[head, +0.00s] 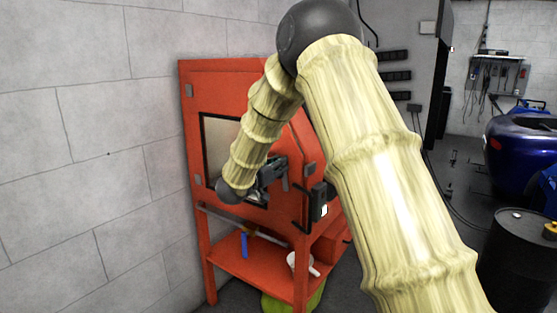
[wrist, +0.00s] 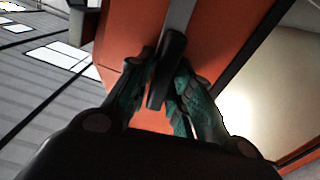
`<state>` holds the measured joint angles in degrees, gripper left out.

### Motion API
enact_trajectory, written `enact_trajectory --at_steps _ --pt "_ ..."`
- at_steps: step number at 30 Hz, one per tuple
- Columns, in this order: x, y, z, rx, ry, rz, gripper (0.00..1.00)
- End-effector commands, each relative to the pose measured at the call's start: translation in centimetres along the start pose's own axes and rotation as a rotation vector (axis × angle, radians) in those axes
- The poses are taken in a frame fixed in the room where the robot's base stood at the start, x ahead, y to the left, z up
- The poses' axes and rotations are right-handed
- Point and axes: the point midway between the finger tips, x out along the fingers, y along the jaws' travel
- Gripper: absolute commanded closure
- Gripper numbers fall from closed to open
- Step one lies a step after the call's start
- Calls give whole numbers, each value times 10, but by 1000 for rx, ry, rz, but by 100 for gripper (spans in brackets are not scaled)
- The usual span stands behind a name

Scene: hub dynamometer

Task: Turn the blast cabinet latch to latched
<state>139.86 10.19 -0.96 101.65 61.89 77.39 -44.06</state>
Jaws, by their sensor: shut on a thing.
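The blast cabinet (head: 232,78) is an orange-red box on legs by the left wall, with a window in its front. My gripper (head: 275,170) is at the right part of the cabinet's front, partly covered by my arm. In the wrist view, my gripper (wrist: 163,72) has its two fingers on either side of a dark latch handle (wrist: 172,52) and is shut on it. A grey strip (wrist: 180,14) runs behind the handle on the orange face. The latch's exact angle against the cabinet is hard to tell.
A lower shelf (head: 232,262) under the cabinet holds a blue item (head: 244,245) and a white cup-like thing (head: 296,262). A black box (head: 319,202) is on the cabinet's right side. A dark drum (head: 515,255) and a blue car (head: 525,145) stand at the right.

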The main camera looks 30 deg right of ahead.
Motion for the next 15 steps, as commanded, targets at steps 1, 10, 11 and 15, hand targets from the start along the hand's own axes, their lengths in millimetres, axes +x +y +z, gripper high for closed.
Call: enact_trajectory --at_steps 1,10,11,15 --pt "0 0 -6 -31 -1 0 100" --pt "0 -2 -7 -235 0 -1 100" --pt "0 -2 -6 -256 0 -1 100" --pt "0 -3 -6 -359 0 0 100"
